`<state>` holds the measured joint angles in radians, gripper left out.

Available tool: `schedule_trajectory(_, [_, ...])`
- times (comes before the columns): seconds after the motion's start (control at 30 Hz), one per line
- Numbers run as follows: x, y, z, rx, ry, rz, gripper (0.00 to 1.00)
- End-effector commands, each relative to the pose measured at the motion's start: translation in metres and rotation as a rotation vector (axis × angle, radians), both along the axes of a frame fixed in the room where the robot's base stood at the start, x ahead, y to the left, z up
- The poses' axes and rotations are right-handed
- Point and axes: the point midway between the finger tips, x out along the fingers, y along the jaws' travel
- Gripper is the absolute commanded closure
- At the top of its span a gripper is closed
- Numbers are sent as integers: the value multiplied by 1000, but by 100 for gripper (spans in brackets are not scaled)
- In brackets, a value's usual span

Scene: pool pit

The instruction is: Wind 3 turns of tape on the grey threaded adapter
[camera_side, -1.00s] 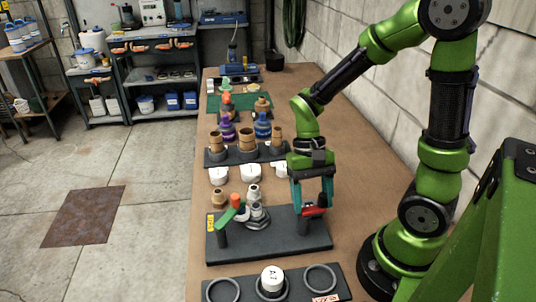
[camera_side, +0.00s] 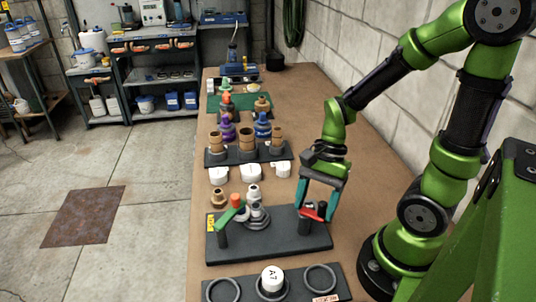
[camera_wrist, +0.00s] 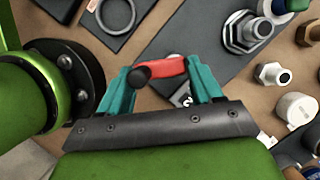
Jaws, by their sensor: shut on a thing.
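The grey threaded adapter (camera_side: 257,211) stands upright on a wide grey hex base near the middle of the dark board (camera_side: 275,242). It also seems to be the grey hex fitting (camera_wrist: 249,31) at the upper right of the wrist view. My gripper (camera_side: 316,216) is low over the board's right end, shut on a red handle (camera_wrist: 170,67) with a black knob (camera_wrist: 142,76). The teal fingers partly hide the handle.
A strip with several rings and a white cap marked A7 (camera_side: 272,279) lies in front. White round containers (camera_side: 250,173), a brown fitting (camera_side: 219,197) and a rack of brown cylinders (camera_side: 247,149) stand behind the board. The table right of the rack is bare.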

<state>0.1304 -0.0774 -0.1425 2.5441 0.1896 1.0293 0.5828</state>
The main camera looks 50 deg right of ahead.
Motion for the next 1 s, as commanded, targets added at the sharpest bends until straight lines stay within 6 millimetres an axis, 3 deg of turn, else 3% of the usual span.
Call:
schedule_trajectory(0.67, [0,0,1,0,-1,-57,66])
schedule_trajectory(0.7, [0,0,1,0,-1,-57,29])
schedule_trajectory(0.83, [0,1,0,0,0,-56,10])
schedule_trajectory(1.0, [0,1,0,0,-1,-56,10])
